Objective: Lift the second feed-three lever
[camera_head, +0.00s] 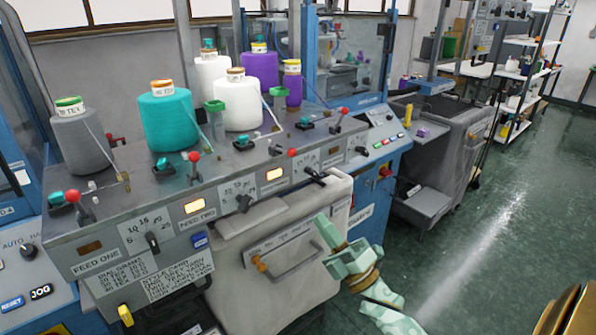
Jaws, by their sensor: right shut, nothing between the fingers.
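The feed row is a long grey machine panel (110,213). Its near stations are labelled FEED ONE (95,262) and FEED TWO (196,222). Farther along is a third station with a lit amber window (274,174); its label is too small to read. A red-balled lever (292,153) stands by that station, and a teal-topped lever (243,143) stands farther back. I cannot tell which is the second feed-three lever. My right gripper (327,232) is shut and empty, in front of the cream cover below the panel, apart from the levers. My left gripper is not in view.
Yarn cones in grey (78,140), teal (167,118), white (242,101) and purple stand behind the levers. The cream cover (285,240) with a handle juts out below the panel. A grey cabinet (445,160) stands beyond. Green floor (500,240) is clear at right.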

